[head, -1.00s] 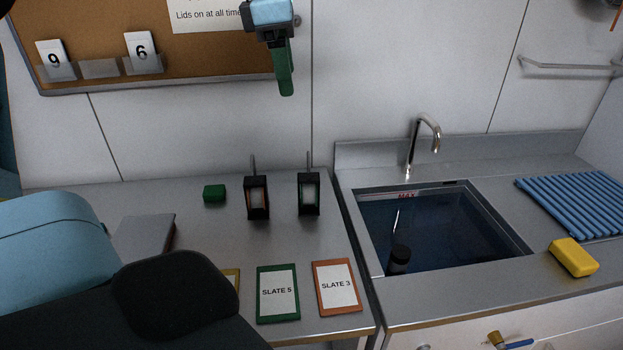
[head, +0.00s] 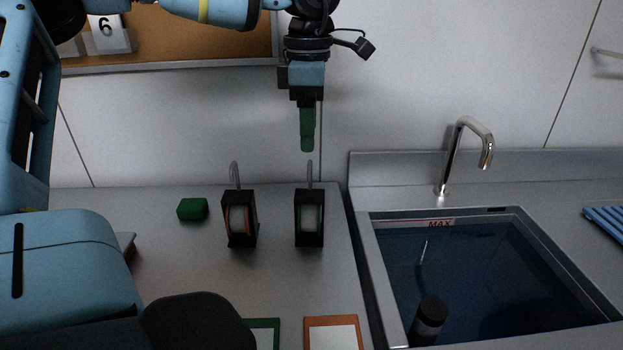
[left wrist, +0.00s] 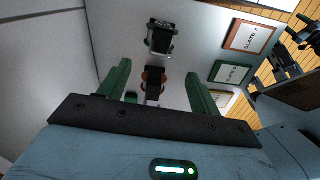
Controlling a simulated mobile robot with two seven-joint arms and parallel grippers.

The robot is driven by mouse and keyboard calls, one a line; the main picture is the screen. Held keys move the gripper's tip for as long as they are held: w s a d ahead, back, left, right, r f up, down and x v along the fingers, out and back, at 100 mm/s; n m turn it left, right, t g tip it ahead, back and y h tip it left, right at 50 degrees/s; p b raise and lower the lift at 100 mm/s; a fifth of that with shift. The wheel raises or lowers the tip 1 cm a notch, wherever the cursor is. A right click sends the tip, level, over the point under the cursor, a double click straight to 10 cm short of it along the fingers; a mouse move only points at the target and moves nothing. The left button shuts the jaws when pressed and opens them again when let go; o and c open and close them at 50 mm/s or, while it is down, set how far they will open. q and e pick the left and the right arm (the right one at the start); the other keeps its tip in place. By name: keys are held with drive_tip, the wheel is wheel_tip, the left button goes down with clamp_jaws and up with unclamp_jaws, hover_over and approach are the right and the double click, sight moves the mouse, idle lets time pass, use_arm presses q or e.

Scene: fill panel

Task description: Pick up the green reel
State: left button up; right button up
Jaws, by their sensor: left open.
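The green reel (head: 309,220) sits in the right-hand black holder on the grey counter, with a thin post behind it. In the left wrist view, this reel (left wrist: 160,40) shows in its holder at the top. My left gripper (head: 307,145) hangs fingers-down above this holder and apart from it, seen edge-on in the head view. In the left wrist view its two green fingers (left wrist: 158,70) are spread wide with nothing between them. A reel with orange flanges (head: 239,220) sits in a similar holder to the left.
A green block (head: 192,209) lies left of the holders. Green-framed (head: 264,333) and orange-framed (head: 333,333) slates lie at the front.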

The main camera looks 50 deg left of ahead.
sight(310, 162)
use_arm(q)
drive_tip(key=shift+d+f, duration=0.1)
drive_tip(key=shift+f, duration=3.75)
clamp_jaws()
